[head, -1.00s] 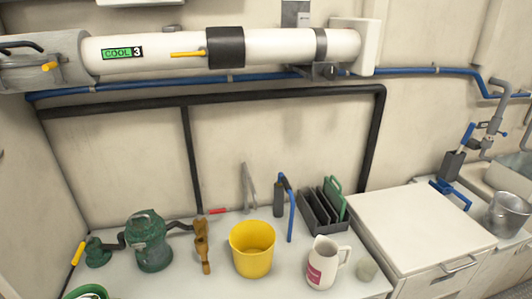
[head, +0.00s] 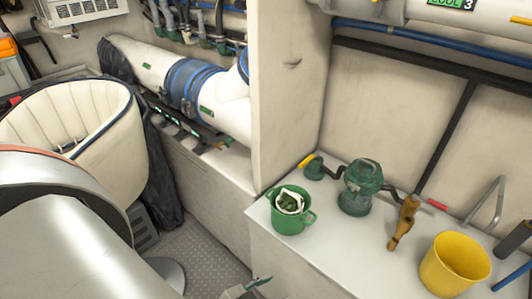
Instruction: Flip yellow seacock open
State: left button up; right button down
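The seacock with the yellow handle (head: 306,160) sits at the back left of the white counter. Its small green body (head: 315,170) connects by a dark pipe to the larger green strainer (head: 361,187). The handle slants off the left side of the body, close to the partition wall; I cannot tell its exact setting. Part of my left arm fills the lower left. A small grey-green tip (head: 250,287) at the bottom edge, apart from the seacock, seems to be my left gripper; most of it is cut off. My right gripper is not in view.
A green mug (head: 291,211) with a cloth stands just in front of the seacock. The partition wall (head: 290,90) rises left of the counter.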

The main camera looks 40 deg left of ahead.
aim_at(317, 155)
jog(key=u, duration=0.75)
